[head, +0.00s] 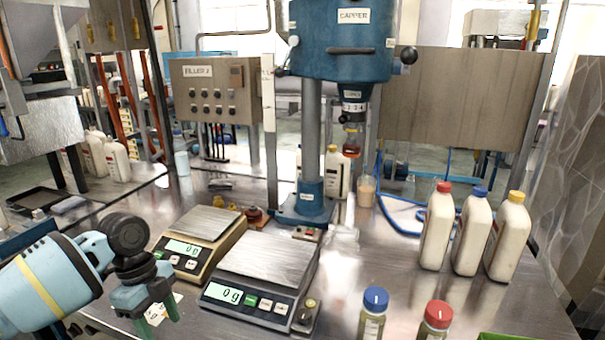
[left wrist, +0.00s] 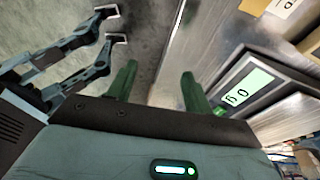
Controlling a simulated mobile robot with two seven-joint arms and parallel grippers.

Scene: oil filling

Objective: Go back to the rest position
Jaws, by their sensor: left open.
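My left gripper (head: 157,312) is at the lower left of the head view, at the front of the metal table, left of the two scales. It points downward and its green fingers are apart. In the left wrist view the two fingers (left wrist: 158,85) stand apart with nothing between them. The near scale (head: 268,265) is to the right of the gripper and reads 0 g. A second scale (head: 203,235) stands behind the gripper to the right, also with a zero reading. My right gripper is in neither view.
Three cream bottles with red (head: 437,225), blue (head: 472,232) and yellow (head: 508,236) caps stand at the right. Small blue-capped (head: 373,315) and red-capped (head: 434,322) bottles stand at the front. The blue capper (head: 343,40) rises at the back.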

